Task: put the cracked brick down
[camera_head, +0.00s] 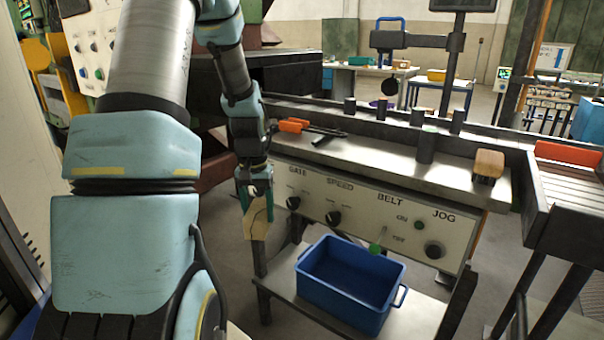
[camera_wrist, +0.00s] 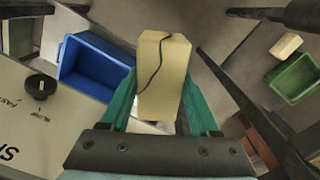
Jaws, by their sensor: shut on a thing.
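The cracked brick (camera_wrist: 165,80) is a cream block with a dark crack line running down its face in the wrist view. In the head view the brick (camera_head: 257,222) hangs below my gripper (camera_head: 255,192), in front of the left part of the control panel. My gripper's green fingers (camera_wrist: 160,108) are shut on the brick from both sides in the wrist view. The brick is held in the air. Its underside is hidden in the wrist view.
A blue bin (camera_head: 385,310) stands on a low shelf (camera_head: 415,318) under the panel; it looks empty. The panel (camera_head: 345,195) has knobs and a green-tipped lever. Orange-handled tongs (camera_head: 295,126) lie on the bench. The wrist view shows a green bin (camera_wrist: 284,88) beside a pale block (camera_wrist: 286,45).

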